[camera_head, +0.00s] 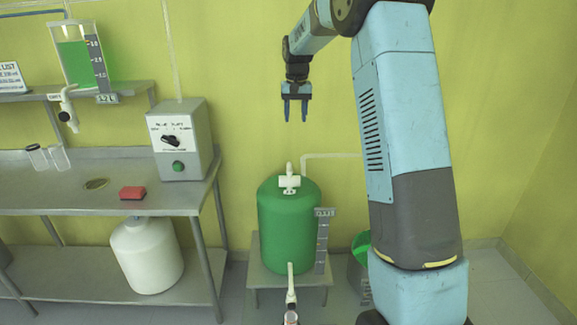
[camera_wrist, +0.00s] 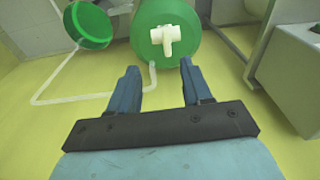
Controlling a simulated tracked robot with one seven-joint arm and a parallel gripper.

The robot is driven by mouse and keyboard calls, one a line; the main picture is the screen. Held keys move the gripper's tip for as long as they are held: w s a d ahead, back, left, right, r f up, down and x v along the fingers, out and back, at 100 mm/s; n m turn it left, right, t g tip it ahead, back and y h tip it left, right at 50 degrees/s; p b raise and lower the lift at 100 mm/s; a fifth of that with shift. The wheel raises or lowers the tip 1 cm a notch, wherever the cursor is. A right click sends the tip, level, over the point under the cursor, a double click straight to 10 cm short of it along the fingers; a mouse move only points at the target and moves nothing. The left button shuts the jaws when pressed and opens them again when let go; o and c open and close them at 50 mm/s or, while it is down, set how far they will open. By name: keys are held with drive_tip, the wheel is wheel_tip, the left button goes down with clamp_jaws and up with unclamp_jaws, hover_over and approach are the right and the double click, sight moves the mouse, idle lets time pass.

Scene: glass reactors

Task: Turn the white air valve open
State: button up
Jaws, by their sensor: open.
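The white air valve (camera_head: 289,181) sits on top of the green tank (camera_head: 287,228) in the head view. The valve also shows in the wrist view (camera_wrist: 166,37), ahead of the fingertips, with its handle visible. My gripper (camera_head: 296,118) is open and empty, pointing down, above the tank and apart from the valve. In the wrist view my gripper's two blue fingers (camera_wrist: 160,72) are spread, with the valve beyond the gap between them.
A metal bench (camera_head: 100,190) with a grey control box (camera_head: 180,140) stands left of the tank. A white pipe (camera_head: 330,156) runs along the wall behind it. A green bucket (camera_head: 361,249) stands at the tank's right. The air between gripper and valve looks clear.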

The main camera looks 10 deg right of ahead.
drive_tip(key=g, duration=0.1)
hover_over(289, 166)
wheel_tip(289, 166, down, 10)
wheel_tip(289, 166, down, 14)
drive_tip(key=shift+w+d, duration=0.1)
drive_tip(key=shift+d, duration=0.05)
drive_tip(key=shift+c, duration=0.5)
clamp_jaws()
